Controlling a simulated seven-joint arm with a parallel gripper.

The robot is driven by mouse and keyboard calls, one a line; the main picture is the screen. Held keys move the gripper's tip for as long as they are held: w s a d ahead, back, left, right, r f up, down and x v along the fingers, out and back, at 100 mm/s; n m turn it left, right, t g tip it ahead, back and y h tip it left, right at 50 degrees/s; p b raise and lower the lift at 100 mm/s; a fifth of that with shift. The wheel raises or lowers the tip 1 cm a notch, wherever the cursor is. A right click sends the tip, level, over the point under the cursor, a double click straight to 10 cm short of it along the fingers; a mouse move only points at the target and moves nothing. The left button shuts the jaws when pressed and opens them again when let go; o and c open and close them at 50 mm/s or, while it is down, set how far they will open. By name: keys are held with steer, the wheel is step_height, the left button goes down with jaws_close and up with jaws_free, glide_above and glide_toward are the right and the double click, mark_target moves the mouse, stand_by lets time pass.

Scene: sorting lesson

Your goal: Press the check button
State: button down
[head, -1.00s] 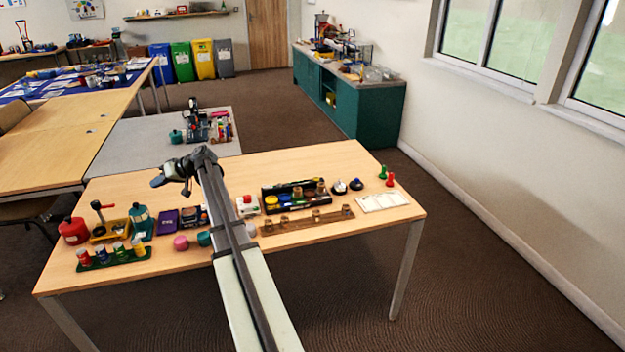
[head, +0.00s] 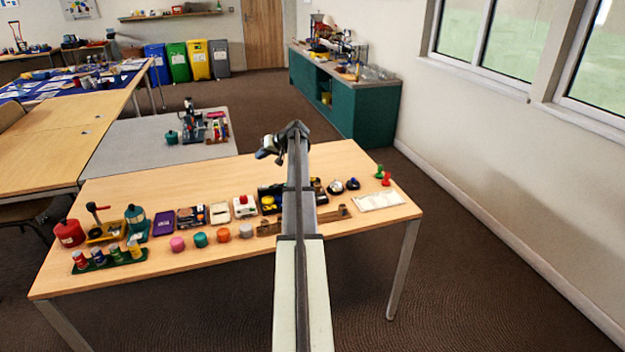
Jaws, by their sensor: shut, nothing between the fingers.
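A white box with a red button (head: 244,206) on top stands on the wooden table, left of my arm in the head view. It looks like the check button, but no label is readable. My gripper (head: 264,154) is at the end of the raised arm, in the picture above the button and toward the table's far edge. It is shut and empty, apart from the button. My arm hides part of the black tray (head: 268,207) and the wooden peg rack (head: 333,214).
Several coloured knobs (head: 200,239) lie in front of the button. A white box (head: 220,212) stands left of it. Two bells (head: 335,187), red and green pegs (head: 386,180) and a white panel (head: 379,201) are at the right. A green rack (head: 110,260) with small cans is at the left.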

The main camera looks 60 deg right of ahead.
mark_target(315, 178)
steer(key=s+d+f+m+g+h, duration=0.1)
steer(key=s+d+m+h, duration=0.1)
steer(key=s+d, duration=1.1)
steer(key=s, duration=0.3)
steer(key=shift+d+m, duration=0.3)
steer(key=shift+d, duration=0.05)
steer(key=shift+f, duration=0.1)
steer(key=shift+f, duration=4.3)
steer(key=shift+f, duration=0.2)
steer(key=shift+f, duration=0.25)
steer(key=shift+f, duration=0.45)
steer(key=shift+r, duration=0.9)
steer(key=shift+r, duration=0.15)
